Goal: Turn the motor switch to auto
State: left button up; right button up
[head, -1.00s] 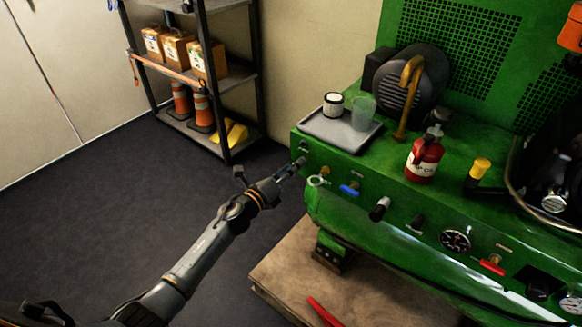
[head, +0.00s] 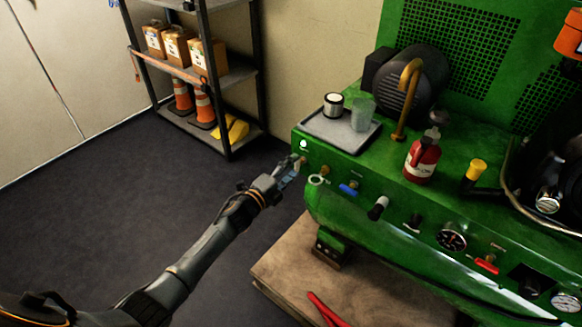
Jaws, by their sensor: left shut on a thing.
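The green machine (head: 330,170) fills the right side. At the left end of its front panel, a small tan knob (head: 303,160), which looks like the motor switch, sits just below a lit whitish-green lamp (head: 303,145). My left gripper (head: 298,165) is at this knob, with its fingers shut on it. The fingers hide part of the knob, and its markings are too small to read. My right gripper is not in view.
A pale ring-shaped handle (head: 318,180) and a blue valve handle (head: 348,189) sit close to the right of my gripper. A grey tray (head: 338,138) with a cup and jar lies above. A shelf (head: 225,76) stands behind; the floor left is clear.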

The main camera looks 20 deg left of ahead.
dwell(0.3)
pick_arm(q)
jog(key=o, duration=1.2)
jog(key=shift+c, duration=0.2)
jog(key=shift+s+a, duration=0.1)
jog(key=v, duration=1.1)
jog(key=shift+s, duration=0.4)
jog(key=shift+a, duration=0.1)
